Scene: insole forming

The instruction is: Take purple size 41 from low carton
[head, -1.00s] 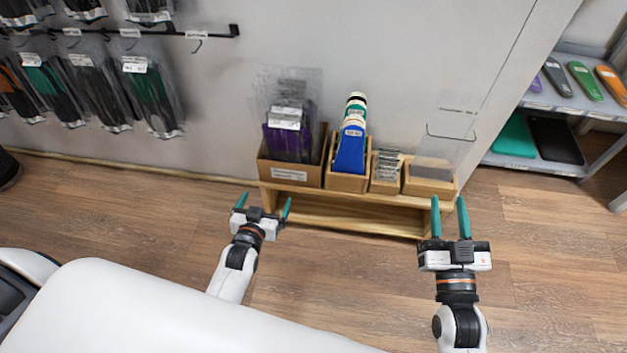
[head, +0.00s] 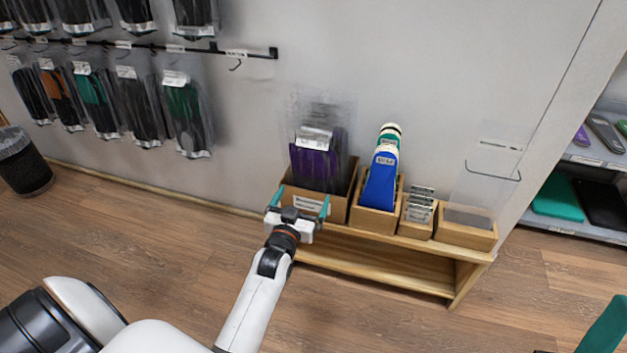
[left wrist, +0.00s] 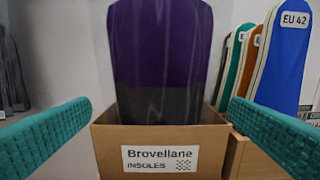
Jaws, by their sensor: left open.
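Purple insoles in clear packaging (head: 313,160) stand upright in a low carton (head: 340,206) at the left end of a wooden bench. In the left wrist view the front purple and dark grey insole (left wrist: 163,60) rises from the carton (left wrist: 108,148), labelled "Brovellane INSOLES". No size can be read on it. My left gripper (head: 297,208) is open and empty, just in front of the carton; its green fingers frame the insole, apart from it. My right gripper shows only as a green finger part (head: 606,328) at the lower right corner; its opening is not visible.
Right of the carton on the bench (head: 390,265) are a wooden box with blue insoles (head: 381,183), a small box of metallic pieces (head: 420,205) and a box with a clear sheet (head: 467,232). Packaged insoles hang on the wall left. A shelf (head: 590,155) stands right.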

